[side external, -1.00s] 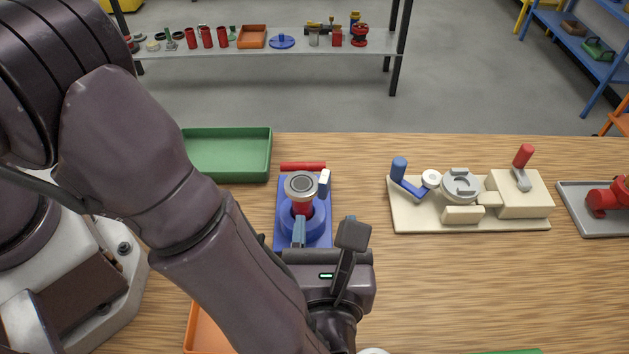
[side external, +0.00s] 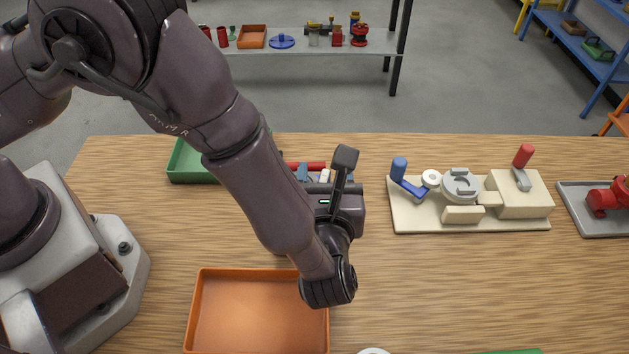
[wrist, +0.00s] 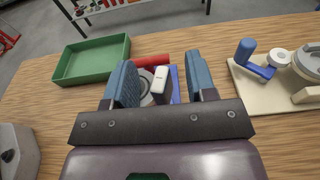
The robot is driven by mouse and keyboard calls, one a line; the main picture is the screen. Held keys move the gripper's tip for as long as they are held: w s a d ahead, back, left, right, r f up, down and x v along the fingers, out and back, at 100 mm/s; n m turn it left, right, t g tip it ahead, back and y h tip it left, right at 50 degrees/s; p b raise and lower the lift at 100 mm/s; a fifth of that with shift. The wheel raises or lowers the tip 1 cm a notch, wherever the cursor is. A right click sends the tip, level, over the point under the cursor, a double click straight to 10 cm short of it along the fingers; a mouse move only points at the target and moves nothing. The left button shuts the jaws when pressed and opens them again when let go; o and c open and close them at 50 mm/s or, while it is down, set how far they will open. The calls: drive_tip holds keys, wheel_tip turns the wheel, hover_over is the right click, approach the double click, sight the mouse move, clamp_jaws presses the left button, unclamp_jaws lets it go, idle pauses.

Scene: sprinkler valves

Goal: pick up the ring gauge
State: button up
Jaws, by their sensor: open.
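A grey metal ring, which looks like the ring gauge, shows in the wrist view (wrist: 147,99), partly hidden behind my left finger. It belongs with the blue fixture (wrist: 175,84), beside a small white block (wrist: 160,76). In the side view my arm and gripper hide the ring and most of the fixture; the white block (side external: 325,175) just shows. My gripper (wrist: 160,62) is open, with one blue-padded finger on each side of the white block in the picture. I see nothing held, and cannot tell whether the fingers touch the ring.
A red bar (side external: 305,166) lies behind the fixture. A green tray (side external: 190,164) is at back left and an empty orange tray (side external: 258,312) in front. A cream fixture (side external: 400,217) with a blue handle stands to the right. The table front right is mostly clear.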

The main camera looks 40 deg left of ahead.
sight(324, 178)
clamp_jaws()
drive_tip(key=shift+s, duration=0.1)
drive_tip(key=shift+s+d, duration=0.1)
drive_tip(key=shift+r, duration=0.3)
wheel_tip(324, 178, up, 2)
drive_tip(key=shift+r, duration=0.2)
drive_tip(key=s+a+r, duration=0.7)
drive_tip(key=s+r, duration=0.3)
drive_tip(key=s, duration=0.1)
drive_tip(key=shift+s, duration=0.4)
drive_tip(key=shift+a, duration=0.1)
